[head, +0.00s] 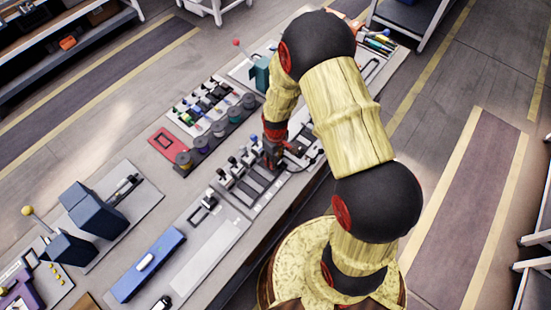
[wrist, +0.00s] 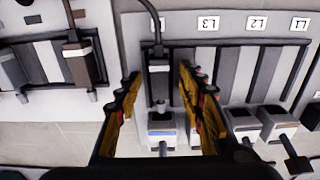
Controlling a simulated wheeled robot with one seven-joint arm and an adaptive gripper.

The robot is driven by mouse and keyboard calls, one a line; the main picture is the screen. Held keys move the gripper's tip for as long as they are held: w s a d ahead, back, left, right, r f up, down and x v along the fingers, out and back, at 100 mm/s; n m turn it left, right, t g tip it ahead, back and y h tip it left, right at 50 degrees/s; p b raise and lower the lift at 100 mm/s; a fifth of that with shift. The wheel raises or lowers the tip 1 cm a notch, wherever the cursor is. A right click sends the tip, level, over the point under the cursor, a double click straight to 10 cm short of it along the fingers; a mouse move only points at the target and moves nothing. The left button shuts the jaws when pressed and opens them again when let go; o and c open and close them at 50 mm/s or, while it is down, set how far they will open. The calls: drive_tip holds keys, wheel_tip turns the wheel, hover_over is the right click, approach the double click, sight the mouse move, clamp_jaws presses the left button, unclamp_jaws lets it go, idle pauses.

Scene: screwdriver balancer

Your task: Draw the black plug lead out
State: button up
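A black plug lead (wrist: 157,62) lies between my gripper's two fingers in the wrist view. Its cable runs up past the panel's top edge, and its lower end points at a pale block (wrist: 161,126) on the labelled panel. My gripper (wrist: 159,72) is open, with one finger on each side of the plug and visible gaps to both. I cannot tell whether the plug is seated. In the head view my gripper (head: 273,152) is low over the slotted panel and hides the plug there.
A second dark plug (wrist: 76,60) with a cable stands on a separate panel at left. Slots labelled L3, L2 and L1 (wrist: 300,24) run to the right, with levers below them. Spools (head: 200,145) and a blue tray (head: 148,264) lie elsewhere on the bench.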

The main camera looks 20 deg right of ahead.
wheel_tip(320, 180, up, 12)
idle(0.6)
